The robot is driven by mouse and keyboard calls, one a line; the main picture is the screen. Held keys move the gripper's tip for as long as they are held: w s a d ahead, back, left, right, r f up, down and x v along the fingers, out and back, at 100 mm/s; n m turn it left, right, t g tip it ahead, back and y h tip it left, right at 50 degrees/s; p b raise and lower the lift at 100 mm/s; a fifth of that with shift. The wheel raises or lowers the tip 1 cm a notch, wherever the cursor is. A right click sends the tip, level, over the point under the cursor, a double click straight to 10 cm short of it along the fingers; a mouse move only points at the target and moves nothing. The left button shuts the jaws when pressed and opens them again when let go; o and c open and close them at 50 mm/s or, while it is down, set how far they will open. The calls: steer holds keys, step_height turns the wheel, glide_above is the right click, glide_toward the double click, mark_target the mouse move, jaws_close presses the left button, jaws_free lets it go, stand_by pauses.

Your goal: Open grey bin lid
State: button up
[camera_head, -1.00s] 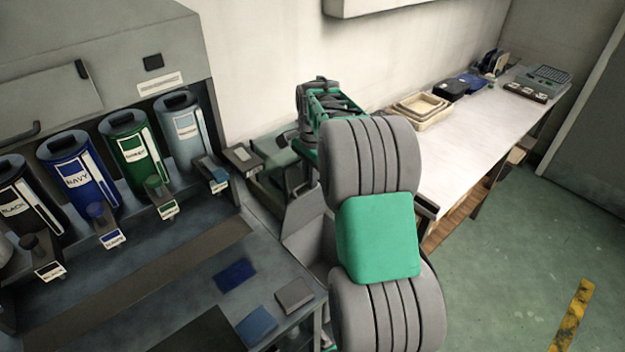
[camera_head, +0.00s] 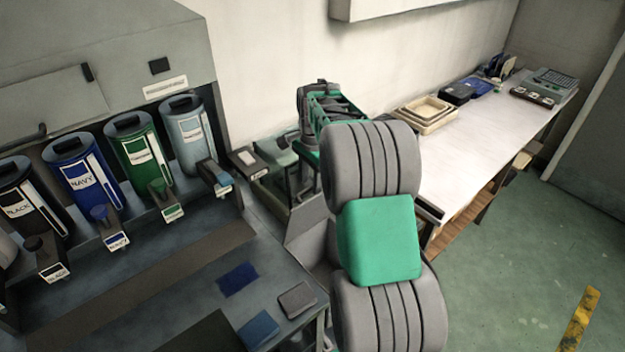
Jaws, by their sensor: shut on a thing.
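My arm, with grey links and a green joint, fills the middle of the view. Its far end, a dark and green assembly that looks like my gripper (camera_head: 318,120), is beyond the upper link. The fingertips are hidden. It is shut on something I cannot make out. A slanted grey panel (camera_head: 306,222), perhaps part of a grey bin, shows below it, largely covered by my arm. A grey-green box-like thing (camera_head: 281,152) sits just left of my gripper. I cannot tell which surface is the grey bin lid or how far it is open.
Labelled canisters, black (camera_head: 28,207), navy (camera_head: 88,180), green (camera_head: 140,155) and light grey (camera_head: 187,132), stand in a dispenser at left. Colour swatches (camera_head: 237,279) lie on the dark counter. A white table (camera_head: 480,135) with trays (camera_head: 427,112) runs right. Green floor (camera_head: 520,260) is clear.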

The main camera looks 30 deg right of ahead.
step_height(320, 180, up, 8)
steer(key=p, duration=0.1)
steer(key=shift+s, duration=0.2)
steer(key=shift+d, duration=0.1)
steer(key=s+a+r+n+t+b, duration=0.2)
steer(key=s+a+n+b, duration=0.1)
steer(key=s+a+n, duration=0.65)
steer(key=s+a+f+n+t, duration=0.1)
steer(key=s+a+f+n, duration=0.1)
steer(key=s, duration=0.4)
steer(key=s+a+f+n+t+b, duration=0.1)
steer(key=s+a+f+n, duration=0.2)
steer(key=s, duration=0.3)
steer(key=shift+a+n, duration=0.35)
steer(key=shift+a, duration=0.35)
steer(key=shift+s, duration=0.15)
